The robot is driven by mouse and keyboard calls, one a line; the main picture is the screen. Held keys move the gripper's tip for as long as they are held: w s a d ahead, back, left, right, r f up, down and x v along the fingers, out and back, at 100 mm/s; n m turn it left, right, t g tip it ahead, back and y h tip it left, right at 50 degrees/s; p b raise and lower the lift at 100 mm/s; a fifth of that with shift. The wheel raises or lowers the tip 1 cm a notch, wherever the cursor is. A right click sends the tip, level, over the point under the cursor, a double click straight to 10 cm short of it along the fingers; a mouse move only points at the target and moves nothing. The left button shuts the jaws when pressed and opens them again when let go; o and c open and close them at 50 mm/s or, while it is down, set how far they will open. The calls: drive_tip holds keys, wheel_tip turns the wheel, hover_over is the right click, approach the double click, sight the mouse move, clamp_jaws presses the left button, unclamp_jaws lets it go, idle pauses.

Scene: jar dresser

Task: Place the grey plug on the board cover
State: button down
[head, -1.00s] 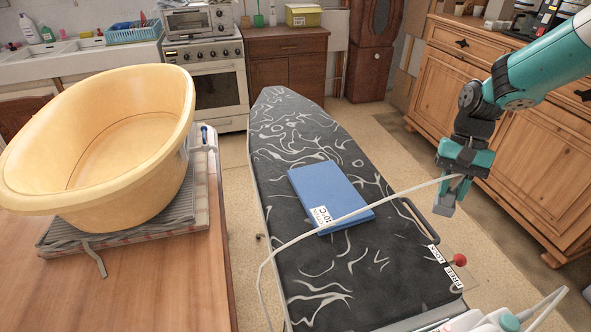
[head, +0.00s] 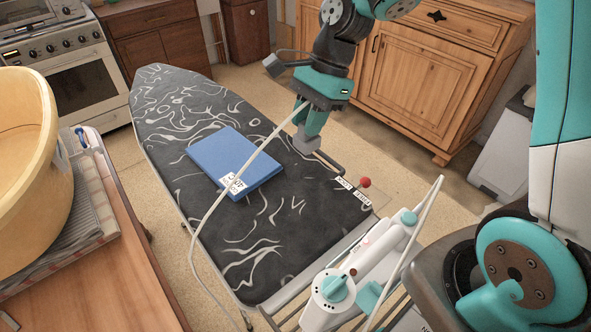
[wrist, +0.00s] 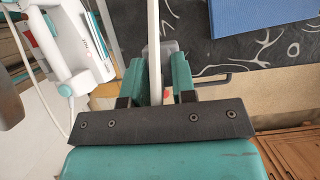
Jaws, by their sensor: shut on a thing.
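My gripper (head: 314,122) is shut on the grey plug (head: 305,144), which sticks out below the teal fingers. A white cord runs from it. In the head view the plug overlaps the right edge of the board cover (head: 172,112), black with pale swirls; its height above the cover is hard to tell. In the wrist view, the plug (wrist: 171,47) shows beyond the fingers (wrist: 158,78), partly hidden by the cord, with the cover (wrist: 212,42) around and to the right of it.
A blue folded cloth (head: 233,160) with a white label lies mid-cover. A white and teal iron (head: 360,268) rests at the near end. A red knob (head: 365,182) is on the right edge. A yellow basin (head: 25,165) stands left. The cover's far end is clear.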

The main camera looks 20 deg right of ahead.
wheel_tip(320, 180, down, 16)
drive_tip(key=shift+r+p, duration=0.1)
drive_tip(key=shift+p, duration=0.25)
drive_tip(key=c, duration=0.9)
unclamp_jaws()
drive_tip(key=shift+c, duration=0.2)
drive_tip(key=b+v, duration=0.1)
drive_tip(key=v, duration=1.1)
drive_tip(key=s+a+r+n, duration=0.4)
drive_tip(key=s+r+n, duration=0.2)
drive_tip(key=s+n, duration=0.4)
drive_tip(key=s+a+r+n+t, duration=0.1)
drive_tip(key=s+a+r+n, duration=0.4)
drive_tip(key=s+n, duration=0.5)
wheel_tip(320, 180, up, 2)
drive_tip(key=shift+n, duration=0.8)
